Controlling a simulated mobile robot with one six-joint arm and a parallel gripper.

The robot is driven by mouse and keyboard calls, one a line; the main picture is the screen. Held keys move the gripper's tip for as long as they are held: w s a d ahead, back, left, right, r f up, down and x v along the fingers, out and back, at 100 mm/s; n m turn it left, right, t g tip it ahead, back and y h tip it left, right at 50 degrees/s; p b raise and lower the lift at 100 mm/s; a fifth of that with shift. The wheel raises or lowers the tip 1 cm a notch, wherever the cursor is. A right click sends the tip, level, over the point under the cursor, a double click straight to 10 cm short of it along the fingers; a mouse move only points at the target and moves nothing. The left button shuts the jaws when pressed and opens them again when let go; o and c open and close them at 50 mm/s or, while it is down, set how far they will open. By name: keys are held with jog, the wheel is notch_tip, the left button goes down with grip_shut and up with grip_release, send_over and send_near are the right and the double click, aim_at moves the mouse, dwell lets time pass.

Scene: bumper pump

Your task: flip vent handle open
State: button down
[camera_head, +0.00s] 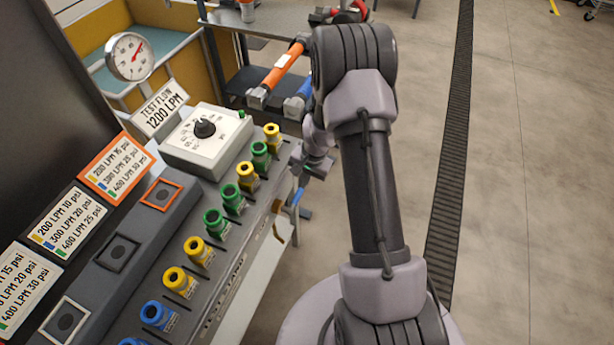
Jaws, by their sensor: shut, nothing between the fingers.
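My arm rises from the bottom of the view and bends over at the top. Its wrist and gripper (304,180) hang small and partly hidden at the right end of the test stand (236,270). My gripper is shut and empty. A small blue piece (297,198) shows just below it, close to the stand's right side. It may be the vent handle, but I cannot tell, nor whether the gripper touches it. The stand carries a row of yellow, green and blue couplings (232,198).
A grey dial box (207,141) and a round gauge (130,57) stand at the back of the stand. Label plates (67,222) line its left. A bench with orange-handled (283,66) and blue tools is behind. Open concrete floor (530,180) lies to the right.

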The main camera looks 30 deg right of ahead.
aim_at(300, 193)
jog(key=shift+w+a+f+b, duration=0.2)
jog(key=shift+f+b, duration=0.15)
jog(key=shift+f, duration=0.65)
jog(key=shift+w+a+f+b, duration=0.15)
jog(key=shift+f+b, duration=0.2)
jog(key=shift+f, duration=0.6)
jog(key=shift+d, duration=0.1)
